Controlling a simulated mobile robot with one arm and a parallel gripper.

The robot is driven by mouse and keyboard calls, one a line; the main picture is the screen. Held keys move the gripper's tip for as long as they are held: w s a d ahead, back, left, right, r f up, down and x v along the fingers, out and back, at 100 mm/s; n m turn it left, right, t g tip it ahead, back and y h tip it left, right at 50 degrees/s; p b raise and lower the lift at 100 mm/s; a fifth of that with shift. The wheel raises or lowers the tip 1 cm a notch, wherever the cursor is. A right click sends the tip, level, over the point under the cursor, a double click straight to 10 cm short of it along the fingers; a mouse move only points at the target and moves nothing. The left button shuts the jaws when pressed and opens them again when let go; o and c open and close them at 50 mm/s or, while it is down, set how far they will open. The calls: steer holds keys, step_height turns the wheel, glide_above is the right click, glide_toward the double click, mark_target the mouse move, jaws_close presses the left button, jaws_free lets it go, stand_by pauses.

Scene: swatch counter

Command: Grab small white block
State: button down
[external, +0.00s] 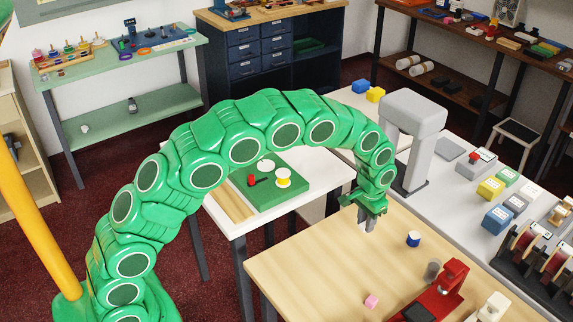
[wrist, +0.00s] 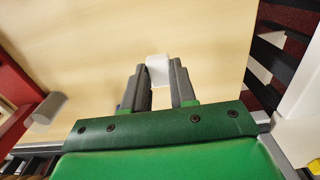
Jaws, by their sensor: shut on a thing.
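A small white block (wrist: 159,68) sits between the two grey fingers of my gripper (wrist: 158,82) in the wrist view, at their tips. The fingers are shut on it, one on each side, and part of it sticks out past the tips. In the external view my gripper (external: 367,222) points down over the light wooden table, near its far edge. The block is too small there to make out clearly from the fingers. I cannot tell whether it touches the table.
A blue and white block (external: 413,239) and a pink block (external: 371,301) are on the wooden table (external: 315,265). A grey cylinder (external: 432,270) and a red device (external: 445,287) stand at right. A grey arch-shaped stand (external: 412,120) rises behind my gripper. The table's left part is clear.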

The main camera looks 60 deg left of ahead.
steer(key=s+a+r, duration=0.1)
steer(key=s+r, duration=0.7)
steer(key=s, duration=0.4)
steer(key=shift+s+a, duration=0.15)
steer(key=shift+a, duration=0.1)
